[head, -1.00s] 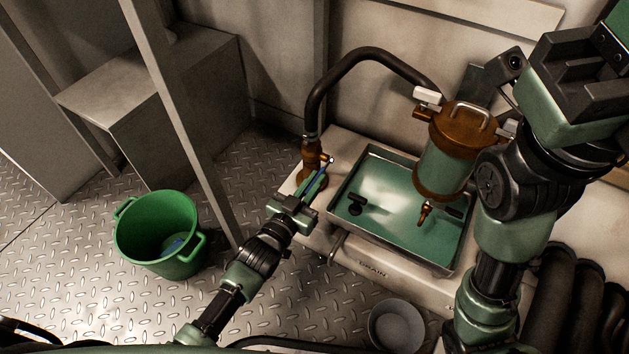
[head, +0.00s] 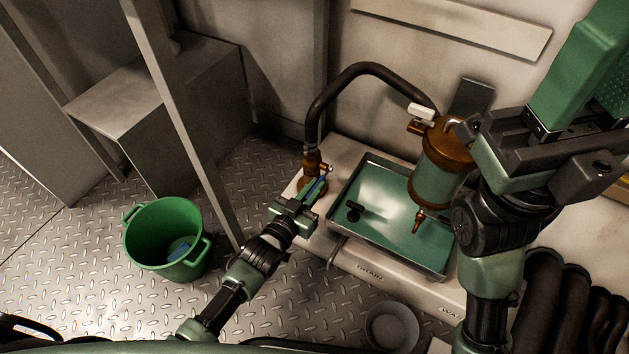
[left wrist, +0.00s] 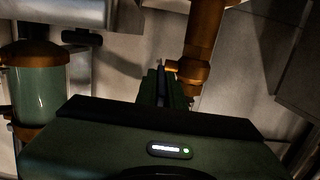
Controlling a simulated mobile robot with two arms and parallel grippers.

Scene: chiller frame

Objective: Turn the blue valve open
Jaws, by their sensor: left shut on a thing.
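The blue valve handle (head: 317,187) is a slim blue lever beside a copper pipe fitting (head: 313,163), at the left end of the pale ledge. The fitting also shows in the left wrist view (left wrist: 203,45). My left gripper (head: 307,200) is shut on the handle, just below and in front of the fitting. In the left wrist view its narrow fingers (left wrist: 160,88) are close together and hide most of the handle. My right arm stands at the right of the head view, beside the canister; its fingertips cannot be made out.
A black hose (head: 350,76) arches from the fitting to a copper-capped green canister (head: 437,170). A metal tray (head: 352,240) with small dark parts sits on the ledge. A green bucket (head: 143,249) and a grey bowl (head: 391,327) are on the floor. A slanted post rises left of my left gripper.

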